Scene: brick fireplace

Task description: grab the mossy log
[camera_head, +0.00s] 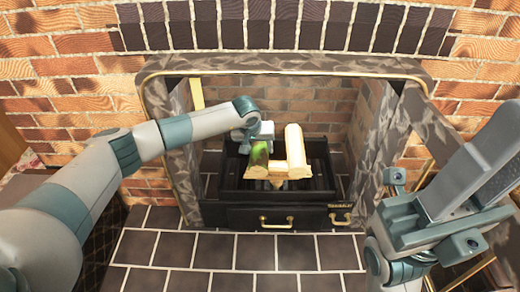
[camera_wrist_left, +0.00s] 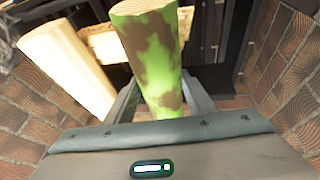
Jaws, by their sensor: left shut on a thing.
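The mossy log (camera_head: 259,154), patched green and brown, is in the black fire grate inside the fireplace. My left gripper (camera_head: 256,136) reaches in from the left and is shut on this log near its back end. In the left wrist view the mossy log (camera_wrist_left: 153,52) runs between the two dark fingers (camera_wrist_left: 163,100), one on each side. Whether it still touches the other logs is unclear. My right gripper (camera_head: 478,178) is at the right, outside the fireplace, and nothing shows in it; its finger gap is not clear.
A pale log (camera_head: 296,148) stands to the right of the mossy one, and another pale log (camera_head: 272,172) lies across the front. The black grate (camera_head: 233,187) has a drawer with brass handles below. Brick walls close in on both sides; the tiled hearth (camera_head: 240,250) is clear.

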